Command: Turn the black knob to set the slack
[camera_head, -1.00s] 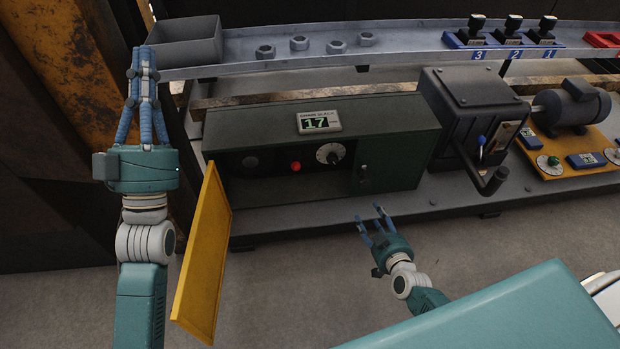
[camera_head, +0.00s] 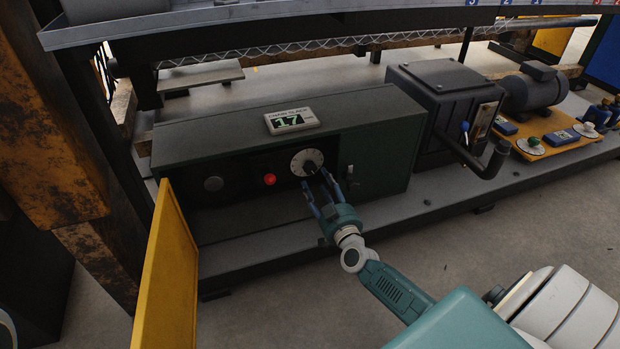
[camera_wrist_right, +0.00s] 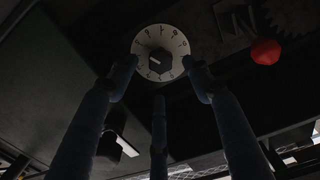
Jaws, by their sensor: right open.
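The black knob (camera_head: 310,167) sits at the centre of a round white numbered dial (camera_head: 298,164) on the dark front of the green box (camera_head: 385,140). In the right wrist view the knob (camera_wrist_right: 159,61) is a dark hexagonal shape with a pointer mark, inside the dial's ring of digits. My right gripper (camera_head: 320,186) is open, its fingers spread just in front of the dial; the wrist view shows nothing between them, and I cannot tell if they touch it. A display (camera_head: 291,121) on the box top reads 17. My left gripper is out of view.
A red button (camera_head: 269,180) and a dark round fitting (camera_head: 213,184) sit left of the dial. A yellow panel (camera_head: 168,270) stands open at the box's left. A dark crank machine (camera_head: 445,105) stands to the right.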

